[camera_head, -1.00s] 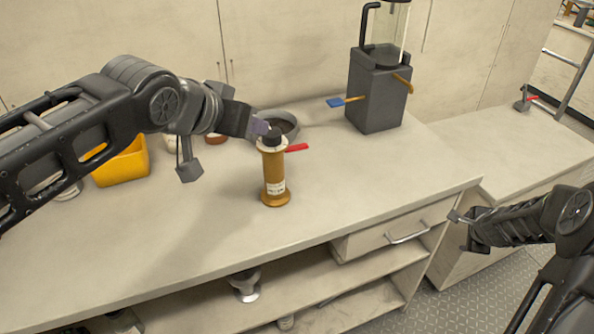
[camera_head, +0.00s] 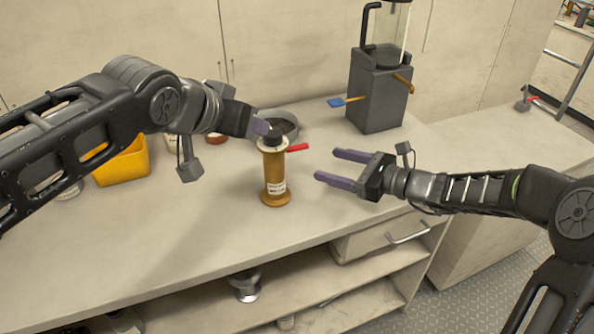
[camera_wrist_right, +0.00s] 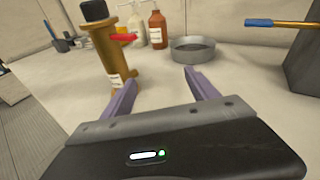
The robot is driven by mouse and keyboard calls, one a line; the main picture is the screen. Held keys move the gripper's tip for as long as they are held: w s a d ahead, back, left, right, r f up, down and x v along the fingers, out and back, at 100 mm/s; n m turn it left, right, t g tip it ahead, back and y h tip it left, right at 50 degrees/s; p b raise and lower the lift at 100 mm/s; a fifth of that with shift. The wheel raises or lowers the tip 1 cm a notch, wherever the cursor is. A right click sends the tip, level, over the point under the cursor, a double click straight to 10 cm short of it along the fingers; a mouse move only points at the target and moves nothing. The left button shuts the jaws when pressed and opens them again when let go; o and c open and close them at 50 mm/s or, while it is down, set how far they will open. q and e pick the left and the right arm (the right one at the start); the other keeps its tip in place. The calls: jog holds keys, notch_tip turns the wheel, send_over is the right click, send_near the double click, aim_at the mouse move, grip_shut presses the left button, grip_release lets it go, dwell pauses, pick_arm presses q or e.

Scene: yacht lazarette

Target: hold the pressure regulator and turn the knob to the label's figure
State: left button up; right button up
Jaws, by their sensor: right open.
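The pressure regulator (camera_head: 273,172) is a brass-coloured upright cylinder on the bench, with a black knob (camera_head: 271,142) on top, a red lever (camera_head: 298,148) and a white label (camera_head: 276,188) too small to read. It also stands at the left of the right wrist view (camera_wrist_right: 108,58). My left gripper (camera_head: 262,127) is beside the knob at its upper left; its finger opening is hidden, and I cannot tell if it touches. My right gripper (camera_head: 334,166) is open and empty, to the right of the regulator and apart from it, its fingers pointing toward it.
A grey round dish (camera_head: 288,124) sits behind the regulator. A yellow bin (camera_head: 124,163) is at the left, partly behind my left arm. A dark box unit (camera_head: 375,98) with a blue-ended handle stands at the back. Bottles (camera_wrist_right: 157,28) show behind. The front bench is clear.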

aim_at(284, 168)
jog(key=s+a+y, duration=0.1)
jog(key=a, duration=0.2)
jog(key=s+a+r+y, duration=0.1)
jog(key=a, duration=0.2)
jog(key=s+a+r+g+y, duration=0.1)
jog(key=a, duration=0.2)
jog(key=shift+s+a+n, duration=0.25)
jog(key=shift+a+n, duration=0.05)
jog(key=shift+a, duration=0.05)
jog(key=shift+f, duration=0.1)
jog(key=shift+x, duration=3.9)
jog(key=shift+c, duration=0.2)
grip_shut()
